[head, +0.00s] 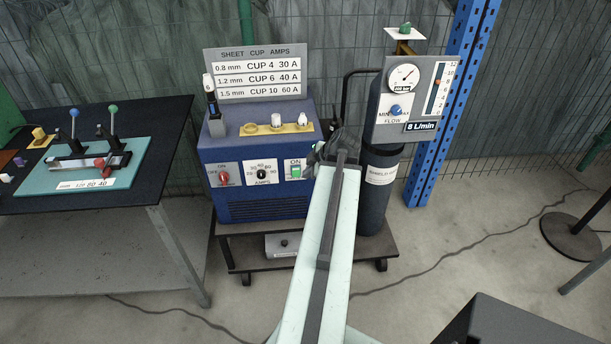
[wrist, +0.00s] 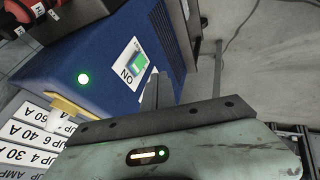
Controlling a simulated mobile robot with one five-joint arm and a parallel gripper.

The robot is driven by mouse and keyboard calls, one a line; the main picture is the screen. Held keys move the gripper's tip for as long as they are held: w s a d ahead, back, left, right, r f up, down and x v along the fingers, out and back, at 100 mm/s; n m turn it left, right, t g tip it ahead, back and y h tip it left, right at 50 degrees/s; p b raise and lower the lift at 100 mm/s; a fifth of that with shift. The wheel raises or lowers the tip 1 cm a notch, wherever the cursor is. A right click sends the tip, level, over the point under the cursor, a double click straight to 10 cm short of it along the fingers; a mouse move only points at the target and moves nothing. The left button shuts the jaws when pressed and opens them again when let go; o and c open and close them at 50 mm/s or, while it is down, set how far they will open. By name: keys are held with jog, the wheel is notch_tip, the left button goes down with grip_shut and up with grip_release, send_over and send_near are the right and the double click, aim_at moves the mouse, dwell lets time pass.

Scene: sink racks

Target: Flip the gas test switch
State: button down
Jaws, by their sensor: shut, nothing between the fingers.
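A green rocker switch (head: 296,171) sits on a white plate marked ON at the right of the blue welding machine's (head: 240,150) front. My gripper (head: 318,152) is shut and empty, just right of the switch in the head view. In the wrist view its grey fingers (wrist: 153,82) point at the plate's edge; I cannot tell whether they touch. My arm hides the machine's right edge.
A red knob (head: 223,178) and an AMPS dial (head: 261,174) sit left of the switch. A dark gas cylinder (head: 376,205) with a flow gauge panel (head: 408,95) stands to the right. A workbench (head: 150,118) is at left. A green light (wrist: 84,79) glows on the machine.

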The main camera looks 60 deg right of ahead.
aim_at(298, 176)
jog(key=b+x, duration=0.2)
jog(key=x, duration=0.1)
jog(key=d+b+x, duration=0.1)
jog(key=b+x, duration=0.1)
jog(key=x, duration=0.1)
jog(key=d+b+x, duration=0.1)
jog(key=x, duration=0.2)
jog(key=shift+w+r+b, duration=0.15)
jog(key=shift+w+b, duration=0.25)
jog(key=shift+w, duration=0.1)
jog(key=shift+w+d, duration=0.4)
jog(key=shift+d, duration=0.15)
